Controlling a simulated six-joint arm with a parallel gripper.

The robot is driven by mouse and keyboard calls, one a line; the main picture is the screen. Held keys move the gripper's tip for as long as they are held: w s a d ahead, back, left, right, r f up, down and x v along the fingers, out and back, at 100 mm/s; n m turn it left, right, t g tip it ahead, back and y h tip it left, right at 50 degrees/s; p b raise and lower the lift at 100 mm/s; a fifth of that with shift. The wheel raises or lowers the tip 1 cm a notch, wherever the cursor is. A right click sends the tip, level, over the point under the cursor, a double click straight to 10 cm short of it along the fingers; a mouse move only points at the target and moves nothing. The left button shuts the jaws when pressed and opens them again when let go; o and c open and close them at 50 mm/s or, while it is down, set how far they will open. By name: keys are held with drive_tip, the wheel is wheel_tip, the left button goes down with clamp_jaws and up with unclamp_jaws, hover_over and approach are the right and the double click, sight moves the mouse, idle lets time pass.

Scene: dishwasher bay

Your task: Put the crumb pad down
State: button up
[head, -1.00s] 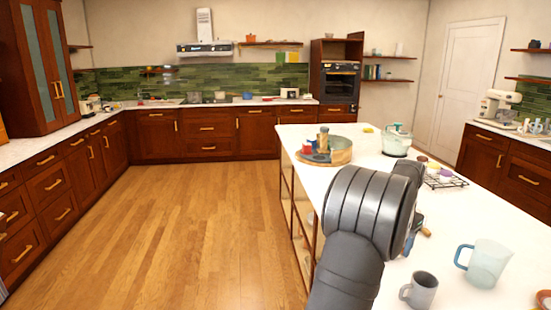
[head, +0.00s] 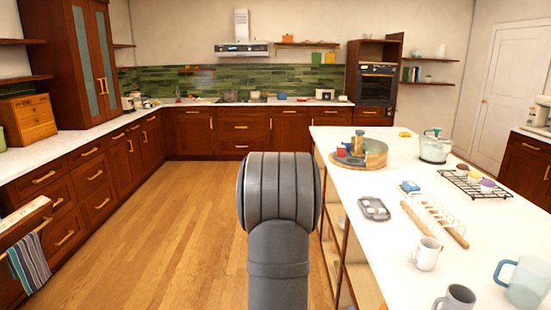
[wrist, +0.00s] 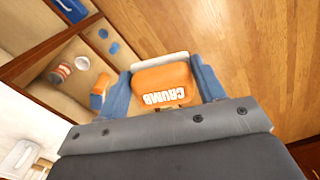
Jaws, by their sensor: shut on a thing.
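The crumb pad (wrist: 163,84) is an orange block with a white far edge and the word CRUMB on it, seen upside down in the wrist view. My gripper (wrist: 163,78) is shut on it, with one blue finger at each side. The pad hangs over the wood floor, beside the island's open shelves. In the head view my own arm stands in the middle and hides both gripper and pad.
The island's white top (head: 398,171) is at the right, with a round wooden tray (head: 376,156), a grey dish (head: 374,209), a toast rack (head: 437,213), a wire rack (head: 474,186) and mugs (head: 427,253). Its open shelves (wrist: 60,95) hold small items. Floor (head: 190,220) is clear.

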drive_tip(key=s+f+n, duration=0.1)
drive_tip(key=s+f, duration=0.3)
drive_tip(key=f, duration=0.4)
drive_tip(key=s+a+f+n, duration=0.1)
drive_tip(key=s+f, duration=0.3)
drive_tip(key=f, duration=0.5)
drive_tip(key=shift+n, duration=0.8)
drive_tip(key=shift+a+r, duration=0.1)
